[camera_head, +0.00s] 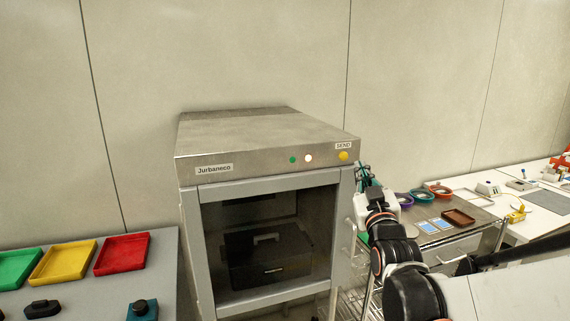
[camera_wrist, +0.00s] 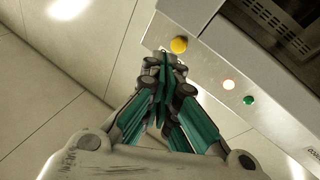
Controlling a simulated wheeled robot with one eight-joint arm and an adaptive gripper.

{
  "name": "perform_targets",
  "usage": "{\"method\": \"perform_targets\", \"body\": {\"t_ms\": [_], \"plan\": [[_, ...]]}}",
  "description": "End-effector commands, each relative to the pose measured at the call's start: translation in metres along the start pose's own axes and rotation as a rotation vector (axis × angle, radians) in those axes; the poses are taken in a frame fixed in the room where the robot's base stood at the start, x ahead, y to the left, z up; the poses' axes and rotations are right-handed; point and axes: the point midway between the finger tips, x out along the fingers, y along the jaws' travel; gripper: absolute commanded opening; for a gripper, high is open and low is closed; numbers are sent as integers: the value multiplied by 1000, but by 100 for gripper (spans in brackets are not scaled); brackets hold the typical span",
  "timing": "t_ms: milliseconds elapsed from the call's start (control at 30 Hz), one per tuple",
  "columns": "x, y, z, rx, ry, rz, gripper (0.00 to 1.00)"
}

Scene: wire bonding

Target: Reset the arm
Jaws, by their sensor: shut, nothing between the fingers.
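My gripper (camera_wrist: 166,72) is shut and empty in the wrist view, its teal fingers drawn together. In the wrist view its tips are near the yellow button (camera_wrist: 179,45) on the front of the steel machine; whether they touch it cannot be told. In the head view my arm comes in from the lower right, and my gripper (camera_head: 364,170) is beside the right end of the machine (camera_head: 250,133), right of and below the yellow SEND button (camera_head: 343,155). Green and white lights (camera_head: 300,159) show to the left of that button.
The machine's opening holds a dark box (camera_head: 268,262) with a handle. A grey table at left bears green, yellow and red trays (camera_head: 122,254). A wire-shelf cart at right holds coloured rings and a brown tray (camera_head: 458,217). A white bench (camera_head: 525,215) stands farther right.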

Motion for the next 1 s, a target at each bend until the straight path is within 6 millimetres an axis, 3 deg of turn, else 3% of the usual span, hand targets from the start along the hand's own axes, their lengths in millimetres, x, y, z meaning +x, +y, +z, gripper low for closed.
{"method": "perform_targets", "body": {"t_ms": [167, 367, 800, 1000], "plan": [[-38, -3, 13, 46, -229, -52, 0], [-99, -8, 34, 98, -489, -96, 0], [-283, -19, 80, 192, -1046, -143, 0], [-334, -21, 89, 211, -1183, -145, 0]]}}
